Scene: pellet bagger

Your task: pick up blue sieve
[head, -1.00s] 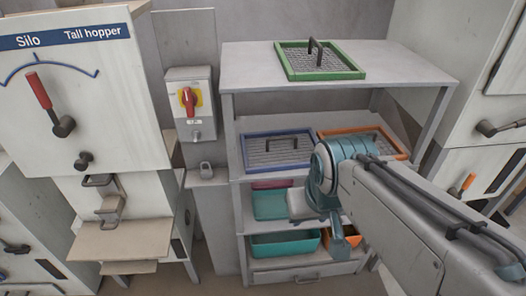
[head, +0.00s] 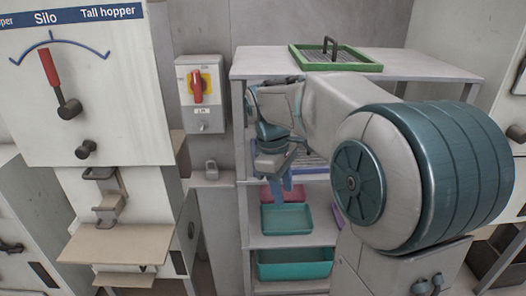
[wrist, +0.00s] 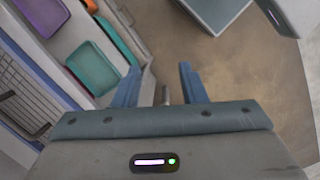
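The blue sieve (head: 314,163) is on the shelf below the rack's top, mostly hidden behind my arm in the head view. Part of its mesh and dark handle shows at the left edge of the wrist view (wrist: 24,88). My gripper (head: 287,184) is in front of the rack's left part, by the sieve's shelf, with fingers pointing down. In the wrist view my gripper (wrist: 158,80) has its two blue fingers spread apart. No sieve is between them; the sieve lies off to their left.
A green sieve (head: 298,62) sits on the rack top (head: 430,68). Teal trays (head: 286,219) stand on lower shelves. A red rotary switch (head: 197,87) is on a box left of the rack. The silo cabinet (head: 120,130) is further left.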

